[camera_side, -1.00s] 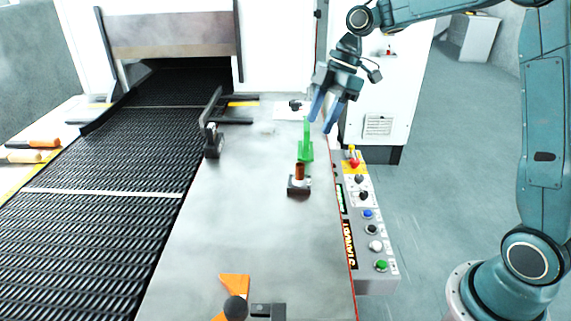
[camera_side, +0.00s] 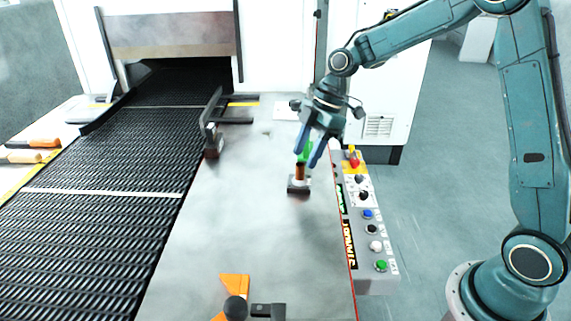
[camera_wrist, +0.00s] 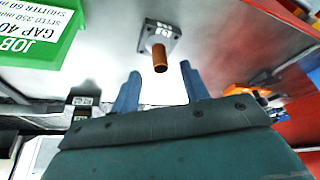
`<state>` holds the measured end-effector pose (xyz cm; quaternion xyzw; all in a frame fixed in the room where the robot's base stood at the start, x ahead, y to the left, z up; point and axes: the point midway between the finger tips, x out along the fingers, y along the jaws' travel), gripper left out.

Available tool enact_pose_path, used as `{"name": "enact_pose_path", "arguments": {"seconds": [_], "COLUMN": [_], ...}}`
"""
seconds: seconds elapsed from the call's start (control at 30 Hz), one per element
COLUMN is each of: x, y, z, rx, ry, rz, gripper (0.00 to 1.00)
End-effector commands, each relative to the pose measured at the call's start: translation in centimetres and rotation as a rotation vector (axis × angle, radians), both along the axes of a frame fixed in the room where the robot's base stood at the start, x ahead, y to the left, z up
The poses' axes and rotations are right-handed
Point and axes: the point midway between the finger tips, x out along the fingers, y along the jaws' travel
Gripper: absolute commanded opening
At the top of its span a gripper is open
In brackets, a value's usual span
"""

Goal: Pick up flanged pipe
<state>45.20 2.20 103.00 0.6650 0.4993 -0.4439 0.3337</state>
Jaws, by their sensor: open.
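The flanged pipe (camera_side: 299,174) stands upright on the metal table, a copper-brown tube on a square grey flange. In the wrist view the pipe (camera_wrist: 160,58) points toward me, ahead of the gap between the fingertips. My gripper (camera_side: 309,158) has blue fingers, spread apart and empty, just above and behind the pipe in the side view. In the wrist view my gripper (camera_wrist: 158,82) shows both fingers with clear space between them. I see no contact with the pipe.
A green job sign (camera_wrist: 38,38) stands close behind the pipe, partly hidden by my gripper in the side view. The control panel (camera_side: 367,220) runs along the table's right edge. An orange-handled item (camera_side: 234,288) lies at the front. The mesh belt (camera_side: 110,160) is left.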

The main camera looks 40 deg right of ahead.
Motion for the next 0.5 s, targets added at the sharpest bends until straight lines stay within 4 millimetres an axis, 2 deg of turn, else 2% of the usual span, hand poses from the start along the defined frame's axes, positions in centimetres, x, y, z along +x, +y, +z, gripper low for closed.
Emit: {"name": "enact_pose_path", "arguments": {"seconds": [0.27,0.5], "x": [0.0,0.1], "y": [0.1,0.9], "z": [-0.4,-2.4], "rx": [0.000,0.001], "ry": [0.002,0.004], "rz": [0.001,0.002], "gripper": [0.45,0.45]}}
